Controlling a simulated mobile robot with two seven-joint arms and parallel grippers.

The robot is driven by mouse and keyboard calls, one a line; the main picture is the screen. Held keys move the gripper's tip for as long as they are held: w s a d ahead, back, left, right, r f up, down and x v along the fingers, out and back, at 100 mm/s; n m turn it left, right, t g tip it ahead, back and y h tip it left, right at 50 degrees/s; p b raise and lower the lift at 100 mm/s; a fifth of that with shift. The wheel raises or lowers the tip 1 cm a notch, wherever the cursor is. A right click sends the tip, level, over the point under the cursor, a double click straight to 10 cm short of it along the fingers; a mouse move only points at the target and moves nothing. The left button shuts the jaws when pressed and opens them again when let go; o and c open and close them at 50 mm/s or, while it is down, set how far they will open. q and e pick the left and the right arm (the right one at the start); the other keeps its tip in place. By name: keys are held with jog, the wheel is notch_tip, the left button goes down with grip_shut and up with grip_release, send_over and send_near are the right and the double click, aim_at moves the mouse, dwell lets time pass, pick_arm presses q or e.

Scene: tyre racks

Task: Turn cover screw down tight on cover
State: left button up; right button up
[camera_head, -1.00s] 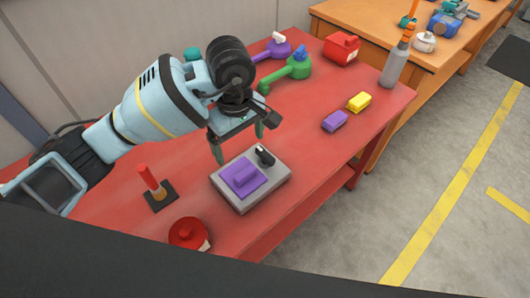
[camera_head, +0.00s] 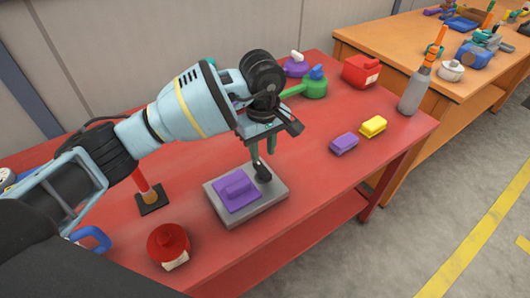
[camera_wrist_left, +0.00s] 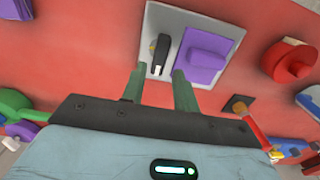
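A grey rectangular cover plate (camera_head: 235,219) lies on the red table. On it are a purple block with a raised grip (camera_head: 236,190) and, near the far right corner, a small black knob-like screw (camera_head: 262,173). My left gripper (camera_head: 264,155) points down right over the black screw. In the left wrist view its two green fingers (camera_wrist_left: 160,86) are apart, with the screw (camera_wrist_left: 160,54) just beyond the gap between them and the purple block (camera_wrist_left: 206,54) beside it. Nothing is seen held. Whether the fingertips touch the screw cannot be told. My right gripper is not in view.
Purple (camera_head: 344,143) and yellow (camera_head: 373,126) blocks lie right. A green tool (camera_head: 308,86), red box (camera_head: 361,71) and grey bottle (camera_head: 414,92) stand behind.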

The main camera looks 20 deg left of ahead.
aim_at(262, 168)
pick_arm(q)
jog(key=shift+a+f, duration=0.1)
jog(key=shift+f, duration=3.75)
